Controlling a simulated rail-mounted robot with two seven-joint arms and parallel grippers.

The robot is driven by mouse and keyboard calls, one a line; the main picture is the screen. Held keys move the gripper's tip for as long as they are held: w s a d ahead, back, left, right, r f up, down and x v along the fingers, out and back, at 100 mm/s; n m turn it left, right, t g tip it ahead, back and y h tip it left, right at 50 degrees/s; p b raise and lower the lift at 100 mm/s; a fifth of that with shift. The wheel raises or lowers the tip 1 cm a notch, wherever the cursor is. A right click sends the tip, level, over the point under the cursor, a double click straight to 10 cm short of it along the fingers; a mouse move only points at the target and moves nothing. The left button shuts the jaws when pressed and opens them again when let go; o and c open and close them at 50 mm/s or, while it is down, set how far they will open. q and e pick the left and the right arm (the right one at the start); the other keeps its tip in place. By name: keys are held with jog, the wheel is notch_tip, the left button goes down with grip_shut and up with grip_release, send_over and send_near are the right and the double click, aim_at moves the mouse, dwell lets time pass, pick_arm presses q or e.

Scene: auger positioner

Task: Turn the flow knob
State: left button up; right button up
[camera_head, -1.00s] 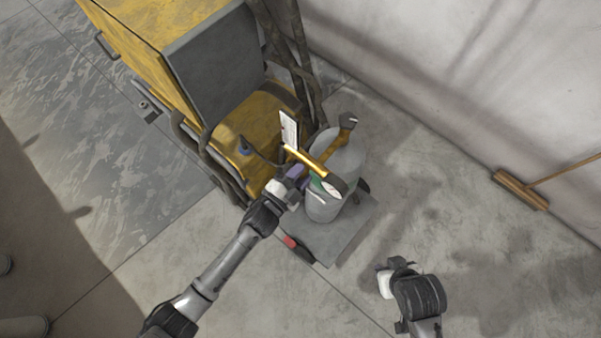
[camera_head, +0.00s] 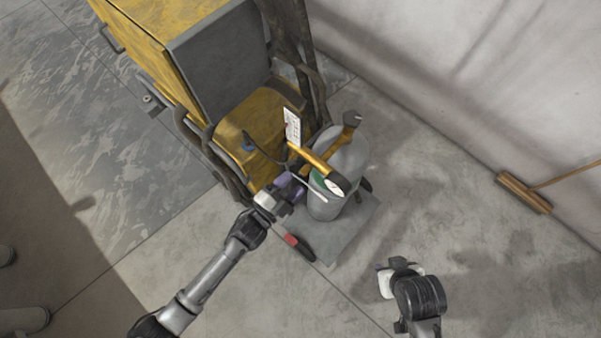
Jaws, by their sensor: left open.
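A grey cylinder (camera_head: 325,208) stands on a flat grey base plate, with yellow-brass fittings (camera_head: 311,158) and a round gauge with a green and white face (camera_head: 325,184) on top. I cannot single out the flow knob among these small fittings. My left gripper (camera_head: 287,187) is open, just left of the cylinder and gauge. A purple part shows at its fingers; I cannot tell whether it touches them. My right gripper (camera_head: 386,283) is at the lower right, apart from the cylinder, over bare floor; its jaws do not show clearly.
A yellow machine with a dark grey panel (camera_head: 222,62) stands behind the cylinder at upper left. A white tag (camera_head: 292,126) hangs by the fittings. The floor at front is clear.

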pick_arm(q)
jog(key=v, duration=0.8)
jog(key=shift+s+a+b, duration=0.2)
jog(key=shift+s+b, duration=0.1)
jog(key=shift+b, duration=0.1)
